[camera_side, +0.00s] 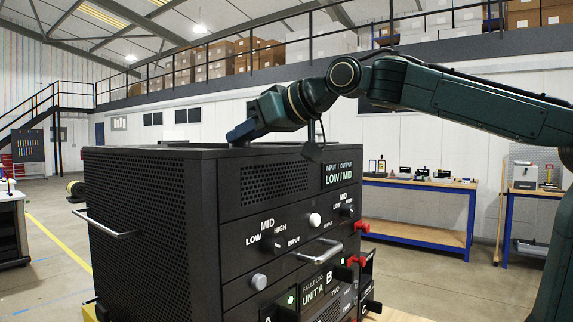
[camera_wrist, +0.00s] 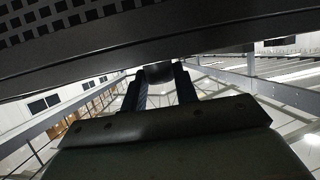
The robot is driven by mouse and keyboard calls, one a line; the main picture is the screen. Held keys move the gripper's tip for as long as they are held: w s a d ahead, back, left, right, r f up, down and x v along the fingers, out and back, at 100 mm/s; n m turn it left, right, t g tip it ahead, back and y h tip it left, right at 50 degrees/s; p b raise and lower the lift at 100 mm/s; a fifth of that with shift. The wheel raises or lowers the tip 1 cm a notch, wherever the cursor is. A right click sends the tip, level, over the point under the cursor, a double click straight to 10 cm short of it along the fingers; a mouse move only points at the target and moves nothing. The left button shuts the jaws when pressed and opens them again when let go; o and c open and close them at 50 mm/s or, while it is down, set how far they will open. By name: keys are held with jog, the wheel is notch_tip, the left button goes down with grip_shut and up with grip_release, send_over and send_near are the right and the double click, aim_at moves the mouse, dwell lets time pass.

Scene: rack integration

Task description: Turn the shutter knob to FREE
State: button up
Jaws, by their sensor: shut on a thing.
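The black equipment rack (camera_side: 145,225) stands in the middle of the side view, its perforated panel (camera_wrist: 60,22) filling the top of the wrist view. My gripper (camera_side: 240,134) is at the rack's upper edge in the side view, where the fingertips are hard to make out. In the wrist view my gripper (camera_wrist: 160,82) has its two fingers on either side of a small dark rounded knob (camera_wrist: 158,72), close to the panel, and is shut on it. I see no FREE marking or shutter label, and the knob's pointer direction is hidden.
The front carries an input selector knob (camera_side: 279,245), a second selector knob (camera_side: 347,211), a white knob (camera_side: 315,219), a grey knob (camera_side: 259,281) and metal handles (camera_side: 320,252). A workbench (camera_side: 418,210) stands behind at right. Open floor lies at left.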

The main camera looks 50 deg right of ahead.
jog(key=shift+r+m+h, duration=0.1)
jog(key=shift+m+h, duration=0.5)
jog(key=shift+h, duration=0.1)
jog(key=o, duration=1)
jog(key=shift+c, duration=0.2)
jog(key=v, duration=1.3)
jog(key=shift+s, duration=0.35)
